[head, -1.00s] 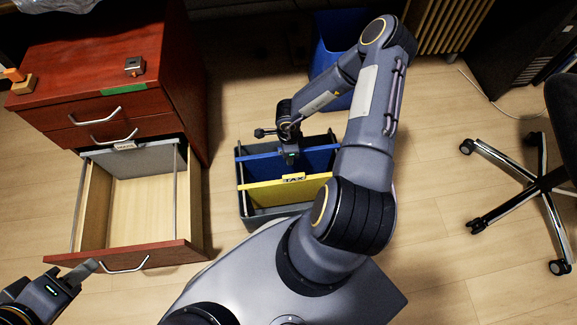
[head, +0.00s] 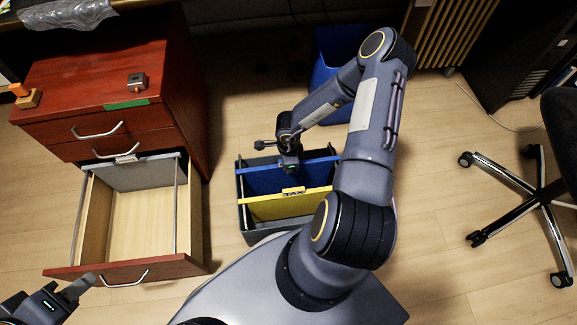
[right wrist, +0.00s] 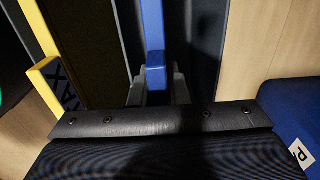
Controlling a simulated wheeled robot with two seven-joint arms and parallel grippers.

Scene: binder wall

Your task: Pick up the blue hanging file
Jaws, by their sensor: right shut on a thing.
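The blue hanging file (head: 270,180) hangs by its blue rail across a dark grey crate (head: 243,213) on the floor. My right gripper (head: 290,165) is at the middle of that rail and shut on it. In the right wrist view the blue rail (right wrist: 152,28) and its blue tab (right wrist: 157,77) run down to between the fingers (right wrist: 158,92). Much of the file's sheet is in shadow or behind the yellow file. My left gripper (head: 76,290) is at the lower left, by the open drawer's front; its jaw opening is not clear.
A yellow file (head: 285,209) marked TAX hangs in front in the same crate. A red cabinet (head: 90,90) has its bottom drawer (head: 140,215) open, with a grey file (head: 140,172) at the back. A blue bin (head: 325,80) stands behind; an office chair (head: 535,190) is at right.

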